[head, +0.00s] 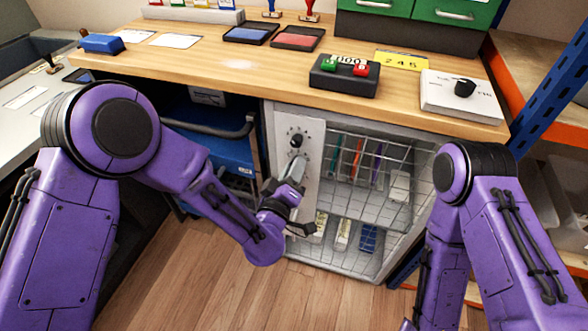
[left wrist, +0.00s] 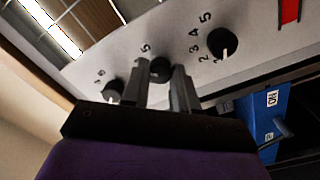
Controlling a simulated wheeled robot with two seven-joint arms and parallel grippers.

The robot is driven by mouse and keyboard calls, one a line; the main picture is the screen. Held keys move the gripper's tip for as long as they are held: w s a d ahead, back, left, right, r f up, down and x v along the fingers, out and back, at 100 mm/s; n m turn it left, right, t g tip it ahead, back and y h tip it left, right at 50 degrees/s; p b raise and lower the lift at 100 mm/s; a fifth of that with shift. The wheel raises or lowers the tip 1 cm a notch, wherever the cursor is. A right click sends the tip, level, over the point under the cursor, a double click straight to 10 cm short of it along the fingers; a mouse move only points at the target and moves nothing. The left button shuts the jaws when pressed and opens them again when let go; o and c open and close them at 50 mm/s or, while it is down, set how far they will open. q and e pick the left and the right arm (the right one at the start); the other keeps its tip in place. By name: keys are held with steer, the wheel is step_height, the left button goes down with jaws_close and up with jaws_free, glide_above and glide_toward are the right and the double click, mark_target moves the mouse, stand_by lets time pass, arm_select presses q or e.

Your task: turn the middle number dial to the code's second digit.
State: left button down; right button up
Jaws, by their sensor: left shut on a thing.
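The control panel (head: 314,135) on the front of the wire-door cabinet carries a column of black number dials. The upper dial (head: 296,140) shows clear in the head view; the ones below are mostly hidden by my left gripper (head: 291,172). In the left wrist view, the two fingers of my left gripper (left wrist: 162,92) are shut on the middle dial (left wrist: 160,68), one on each side. Its pointer is hidden. An outer dial (left wrist: 222,43) and another outer dial (left wrist: 113,90) stand free on either side. The yellow code card (head: 401,60) on the bench appears to read 2 4 5.
A dark box with a green and a red button (head: 344,75) and a white box with a black knob (head: 462,95) stand on the wooden bench above. A blue cart (head: 222,135) is left of the cabinet. My right arm is at the right.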

arm_select(q)
steer(key=c, duration=0.9)
jaws_free()
steer(key=shift+o, duration=0.2)
steer(key=b+v, duration=0.1)
steer(key=v, duration=0.9)
steer(key=shift+s, duration=0.35)
